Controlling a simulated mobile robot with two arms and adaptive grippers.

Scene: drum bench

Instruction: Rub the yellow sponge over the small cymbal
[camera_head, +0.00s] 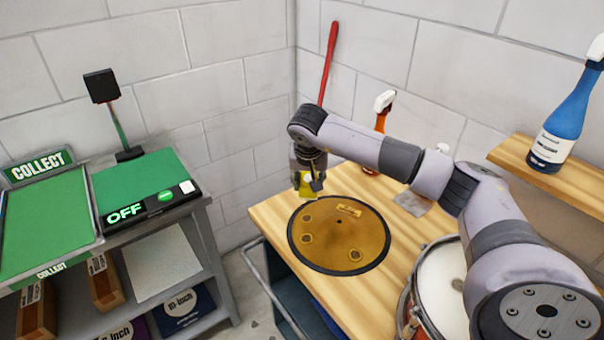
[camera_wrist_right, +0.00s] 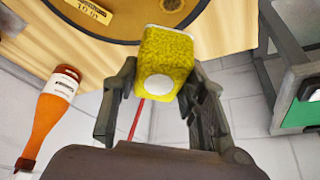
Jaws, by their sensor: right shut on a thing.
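The small cymbal (camera_head: 340,236) is a brown-gold disc with a dark rim and several lighter round spots. It lies flat on the wooden bench top, and part of it shows at the top of the right wrist view (camera_wrist_right: 130,12). My right gripper (camera_head: 309,184) is at the cymbal's far left edge. It is shut on the yellow sponge (camera_wrist_right: 165,62), which has a white round spot on its near face. The sponge also shows in the head view (camera_head: 306,187). I cannot tell whether the sponge touches the cymbal. My left gripper is not in view.
A drum (camera_head: 440,284) stands at the bench's right front. An orange spray bottle (camera_head: 381,121) stands behind the cymbal, and a blue one (camera_head: 564,120) is on a wooden shelf (camera_head: 517,151). A green-topped station with an OFF sign (camera_head: 126,213) is at left.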

